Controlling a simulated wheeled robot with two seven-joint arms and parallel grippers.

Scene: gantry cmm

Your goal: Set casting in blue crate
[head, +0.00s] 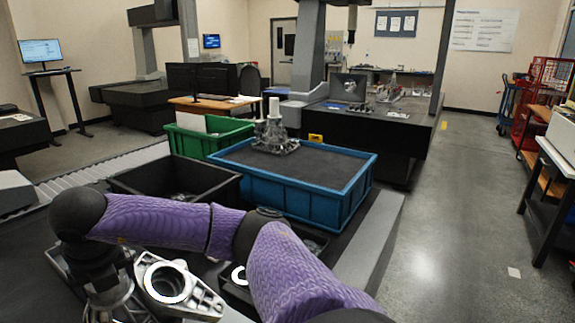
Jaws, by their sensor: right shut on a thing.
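The blue crate (300,196) stands in the middle of the view, with a dark grey surface inside. A grey metal casting (275,141) with upright posts is at its far left part. My right arm comes in from the lower right and bends across to the left. My right gripper (108,286) points down at the lower left, in front of the blue crate and to its left. It is shut on a grey metal casting (117,306), partly hidden by the gripper and cut by the lower edge. My left gripper is not in view.
A flat casting with a round hole (201,298) lies right beside the gripper. A black crate (150,178) with dark contents stands left of the blue crate, and a green crate (190,143) behind it. A roller conveyor (75,184) runs at the left.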

